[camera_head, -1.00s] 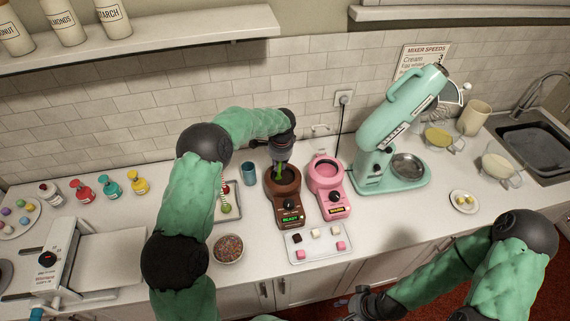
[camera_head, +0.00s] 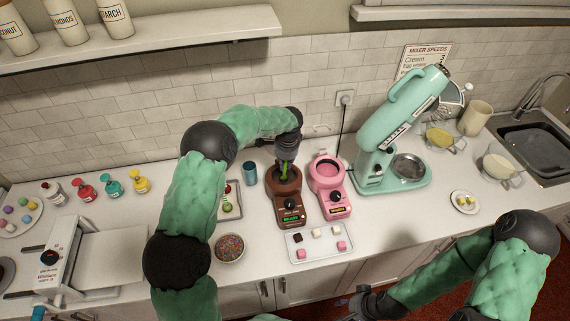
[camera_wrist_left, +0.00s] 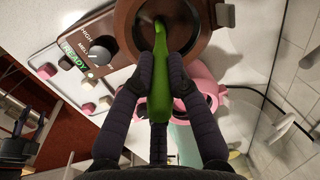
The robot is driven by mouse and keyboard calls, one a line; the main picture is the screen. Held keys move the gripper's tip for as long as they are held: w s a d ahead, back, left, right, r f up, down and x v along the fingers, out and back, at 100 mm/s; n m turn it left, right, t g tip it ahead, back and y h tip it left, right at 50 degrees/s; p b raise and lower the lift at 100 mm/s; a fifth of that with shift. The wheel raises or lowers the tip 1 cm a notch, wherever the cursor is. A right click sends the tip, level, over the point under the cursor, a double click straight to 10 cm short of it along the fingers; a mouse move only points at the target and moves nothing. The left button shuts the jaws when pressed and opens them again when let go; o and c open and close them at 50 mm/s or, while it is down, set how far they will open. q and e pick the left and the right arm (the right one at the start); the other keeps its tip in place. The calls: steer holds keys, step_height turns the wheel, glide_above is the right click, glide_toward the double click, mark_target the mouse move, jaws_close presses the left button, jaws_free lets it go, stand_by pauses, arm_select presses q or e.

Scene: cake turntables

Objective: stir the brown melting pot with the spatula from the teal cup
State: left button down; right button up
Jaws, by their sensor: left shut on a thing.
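The brown melting pot (camera_head: 290,207) stands on the counter, its display lit green; the left wrist view reads "READY" on it. It also fills the top of the left wrist view (camera_wrist_left: 128,40). My left gripper (camera_head: 287,162) is above the pot, shut on the green spatula (camera_wrist_left: 160,85). The spatula's far end reaches down into the pot's round bowl. The teal cup (camera_head: 249,174) stands to the left of the pot, with nothing seen sticking out of it. My right gripper (camera_head: 368,300) is low at the counter's front edge; its fingers are too small and dark to read.
A pink melting pot (camera_head: 330,190) stands close on the right, then a mint stand mixer (camera_head: 395,150). A tray (camera_head: 318,252) of small cubes lies in front. A bowl of sprinkles (camera_head: 229,247) and a small tray with sweets sit to the left.

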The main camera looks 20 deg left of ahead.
arm_select(q)
steer(key=shift+r+p, duration=1.05)
steer(key=shift+r, duration=1.05)
